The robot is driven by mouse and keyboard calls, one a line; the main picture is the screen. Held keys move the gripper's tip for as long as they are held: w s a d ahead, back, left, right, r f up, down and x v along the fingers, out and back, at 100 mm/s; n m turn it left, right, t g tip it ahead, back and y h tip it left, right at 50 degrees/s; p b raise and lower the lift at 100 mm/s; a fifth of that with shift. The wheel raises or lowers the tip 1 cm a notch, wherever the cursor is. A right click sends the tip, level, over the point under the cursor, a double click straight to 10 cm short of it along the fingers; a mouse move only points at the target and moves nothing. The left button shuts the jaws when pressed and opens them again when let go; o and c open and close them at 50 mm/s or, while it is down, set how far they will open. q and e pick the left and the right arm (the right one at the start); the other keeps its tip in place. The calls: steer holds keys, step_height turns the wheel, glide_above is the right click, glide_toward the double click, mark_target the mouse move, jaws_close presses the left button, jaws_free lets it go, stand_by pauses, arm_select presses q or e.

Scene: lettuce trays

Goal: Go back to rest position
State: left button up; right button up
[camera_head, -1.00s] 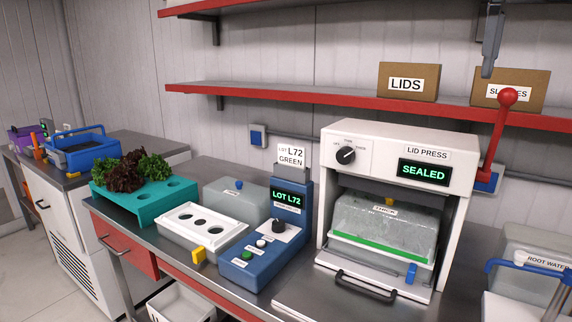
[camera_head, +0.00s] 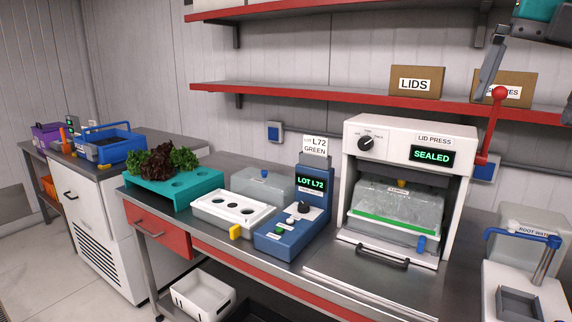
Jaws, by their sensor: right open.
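My right gripper (camera_head: 526,100) is high at the top right, with its jaws apart and nothing between them. One grey finger hangs in front of the upper red shelf area, and the other is partly cut off by the right edge. It is above and apart from the lid press (camera_head: 370,131). The press display reads SEALED, and a clear lidded tray (camera_head: 395,202) with a green strip sits inside. The red-knobbed lever (camera_head: 493,130) stands up at the press's right side. My left gripper is not in view.
The bench holds a teal rack (camera_head: 207,192) with lettuce, a white holed tray (camera_head: 236,221) and a blue lot device (camera_head: 280,238). Boxes labelled LIDS (camera_head: 414,94) and another (camera_head: 502,101) stand on the red shelf. A root water station (camera_head: 540,300) is at right.

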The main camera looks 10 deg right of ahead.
steer(key=w+d+f+m+t+y, duration=0.2)
steer(key=f+m+t+y, duration=0.3)
steer(key=f, duration=1.3)
steer(key=w+d+f+m+t+y, duration=0.1)
steer(key=w+f+m+t+y, duration=0.3)
steer(key=f, duration=1.4)
steer(key=s+a+f+m+t+h, duration=0.2)
steer(key=s+a+f+m+h, duration=0.1)
steer(key=f+m, duration=0.3)
steer(key=s+a+f+m+t+h, duration=0.1)
steer(key=s+a+f+m+h, duration=0.15)
steer(key=s+f+m, duration=0.4)
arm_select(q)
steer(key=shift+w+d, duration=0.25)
arm_select(e)
steer(key=s+a+f+m+g+h, duration=0.1)
steer(key=s+a+f+m+g, duration=0.1)
steer(key=a+f, duration=0.3)
steer(key=s+a+f+m+g+h, duration=0.1)
steer(key=s+a+f+m, duration=0.1)
steer(key=a+f, duration=0.3)
steer(key=s+a, duration=0.1)
steer(key=a, duration=0.3)
steer(key=shift+s+f+g, duration=0.15)
steer(key=shift+s+g, duration=0.2)
steer(key=shift+g, duration=0.05)
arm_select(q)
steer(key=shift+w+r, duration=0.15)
arm_select(e)
steer(key=shift+c, duration=0.4)
